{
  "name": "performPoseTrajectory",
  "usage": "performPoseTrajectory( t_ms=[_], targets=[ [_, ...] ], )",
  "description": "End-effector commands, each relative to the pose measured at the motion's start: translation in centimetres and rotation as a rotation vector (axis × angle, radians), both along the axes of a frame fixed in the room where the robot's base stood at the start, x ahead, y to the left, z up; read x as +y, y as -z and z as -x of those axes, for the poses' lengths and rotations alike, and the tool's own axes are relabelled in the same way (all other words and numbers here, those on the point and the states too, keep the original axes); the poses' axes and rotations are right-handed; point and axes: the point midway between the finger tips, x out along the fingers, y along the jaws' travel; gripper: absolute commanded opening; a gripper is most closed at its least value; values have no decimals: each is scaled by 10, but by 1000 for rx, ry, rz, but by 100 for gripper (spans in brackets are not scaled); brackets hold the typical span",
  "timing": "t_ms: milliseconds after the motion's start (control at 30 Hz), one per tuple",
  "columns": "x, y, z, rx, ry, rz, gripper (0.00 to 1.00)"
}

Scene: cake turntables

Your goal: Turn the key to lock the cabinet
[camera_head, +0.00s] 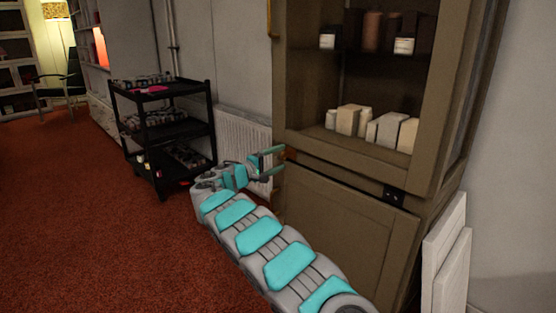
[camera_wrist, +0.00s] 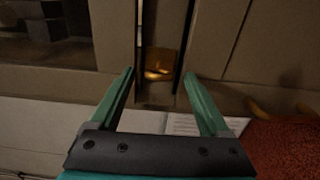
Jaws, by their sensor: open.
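The cabinet (camera_head: 340,200) is brown-grey, with a solid lower door and an upper section showing shelves. A small brass key or lock piece (camera_wrist: 160,66) shows in the wrist view on a narrow strip of the cabinet front. In the head view a small orange-brown piece (camera_head: 290,154) sits at the cabinet's left edge, just beyond my fingertips. My gripper (camera_head: 281,160) is open and empty beside that edge. In the wrist view its two green fingertips (camera_wrist: 159,74) stand left and right of the brass piece, with gaps on both sides. I cannot tell the remaining depth.
A white radiator (camera_head: 245,140) stands behind my gripper, left of the cabinet. A black shelf cart (camera_head: 165,130) is farther left. Boxes (camera_head: 347,120) stand inside the cabinet. White panels (camera_head: 445,255) lean at its right. Red carpet (camera_head: 110,235) is clear at left.

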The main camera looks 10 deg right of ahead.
Motion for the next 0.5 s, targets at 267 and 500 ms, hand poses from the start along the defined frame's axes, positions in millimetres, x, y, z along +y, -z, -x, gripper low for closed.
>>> performPoseTrajectory(
  t_ms=[267, 500],
  targets=[
    [22, -1, 15, -2, -2, 2, 80],
    [53, -1, 36, -3, -5, 0, 80]
  ],
)
